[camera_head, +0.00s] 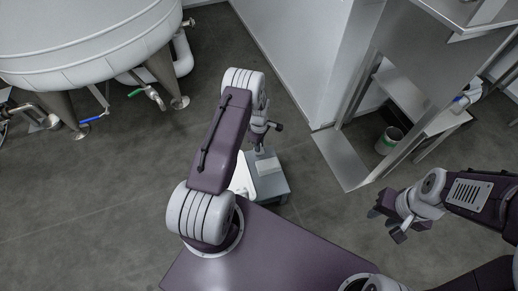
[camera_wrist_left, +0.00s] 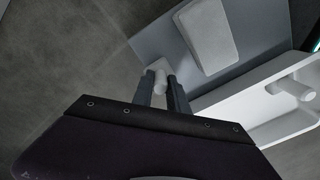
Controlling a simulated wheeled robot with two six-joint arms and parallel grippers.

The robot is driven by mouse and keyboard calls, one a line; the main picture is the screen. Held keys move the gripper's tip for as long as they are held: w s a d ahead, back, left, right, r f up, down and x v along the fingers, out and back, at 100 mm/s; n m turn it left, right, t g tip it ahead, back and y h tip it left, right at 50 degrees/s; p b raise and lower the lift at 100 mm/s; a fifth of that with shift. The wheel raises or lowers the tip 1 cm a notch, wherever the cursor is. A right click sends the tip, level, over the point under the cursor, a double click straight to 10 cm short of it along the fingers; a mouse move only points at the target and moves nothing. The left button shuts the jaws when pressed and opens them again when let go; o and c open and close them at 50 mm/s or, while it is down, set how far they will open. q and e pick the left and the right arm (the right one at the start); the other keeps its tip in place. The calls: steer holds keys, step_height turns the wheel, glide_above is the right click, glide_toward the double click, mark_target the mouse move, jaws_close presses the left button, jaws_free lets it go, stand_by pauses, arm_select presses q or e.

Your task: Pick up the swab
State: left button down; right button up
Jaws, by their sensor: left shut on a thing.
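In the left wrist view, the fingers of my left gripper (camera_wrist_left: 163,92) are closed around a small white rounded piece (camera_wrist_left: 158,70), which appears to be the swab. Its lower part is hidden between the fingers and behind the gripper body. In the head view, my left gripper (camera_head: 259,147) hangs over a small grey stand, and the swab cannot be made out there. My right gripper (camera_head: 389,222) is at the right, empty, with its fingers apart, above the floor.
The grey stand (camera_head: 279,187) bears a white block (camera_wrist_left: 209,33) and, beside it, a white tray (camera_wrist_left: 228,118) holding a white cylinder (camera_wrist_left: 291,87). A large tank (camera_head: 85,45) stands at upper left. A steel frame (camera_head: 345,160) and bucket (camera_head: 388,141) are at right.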

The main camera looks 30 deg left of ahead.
arm_select(q)
step_height(320, 180, up, 5)
steer(key=p, duration=0.4)
steer(key=s+d+r+p, duration=0.6)
steer(key=s+d, duration=0.1)
steer(key=d, duration=0.1)
steer(key=shift+s+d, duration=0.4)
